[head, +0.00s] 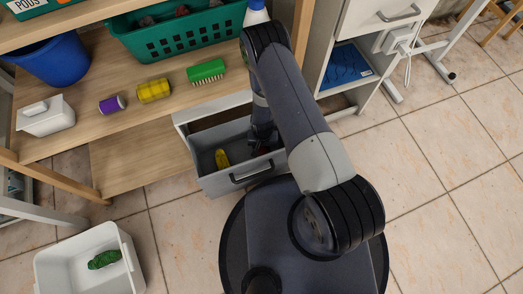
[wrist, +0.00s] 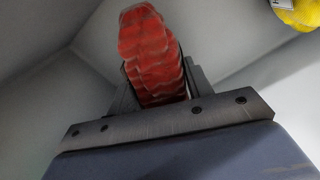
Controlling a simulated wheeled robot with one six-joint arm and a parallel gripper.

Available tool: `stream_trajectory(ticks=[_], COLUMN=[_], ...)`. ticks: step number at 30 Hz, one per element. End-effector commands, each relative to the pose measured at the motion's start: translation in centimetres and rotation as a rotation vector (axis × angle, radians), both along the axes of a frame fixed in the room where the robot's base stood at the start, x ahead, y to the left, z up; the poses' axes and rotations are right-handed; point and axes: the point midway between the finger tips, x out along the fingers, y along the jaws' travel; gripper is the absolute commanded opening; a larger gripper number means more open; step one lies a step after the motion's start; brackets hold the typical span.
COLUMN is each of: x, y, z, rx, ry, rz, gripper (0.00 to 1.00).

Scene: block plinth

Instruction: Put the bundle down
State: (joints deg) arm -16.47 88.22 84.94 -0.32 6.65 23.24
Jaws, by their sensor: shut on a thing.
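My gripper (wrist: 158,88) is shut on a red bundle (wrist: 150,50), a ridged, twisted skein that sticks out past the fingers in the wrist view. In the head view my gripper (head: 262,142) points down into the open grey drawer (head: 205,181), at its right part. The red bundle cannot be made out there, hidden by my arm. Pale grey walls surround the bundle in the wrist view. Whether it touches the drawer floor I cannot tell. A yellow bundle (head: 222,158) lies in the drawer, left of my gripper; a yellow thing (wrist: 298,12) shows at the wrist view's top right.
A white bin (head: 72,246) with a green bundle (head: 104,259) stands on the floor at lower left. The wooden shelf (head: 70,115) holds a green brush (head: 206,71), yellow and purple spools, a white box and a blue bucket (head: 54,62).

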Motion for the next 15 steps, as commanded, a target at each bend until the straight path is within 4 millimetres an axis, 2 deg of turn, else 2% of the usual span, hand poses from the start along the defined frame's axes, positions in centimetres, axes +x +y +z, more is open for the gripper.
stream_trajectory(ticks=[3, 6, 15], x=[-0.1, -0.1, 0.0], y=[0.0, 0.0, 0.0], z=[-2.0, -3.2, -3.3], rx=[-0.001, 0.000, 0.000], ry=[0.002, 0.001, 0.000], rz=[0.000, 0.000, 0.000], gripper=[0.19, 0.19, 0.19])
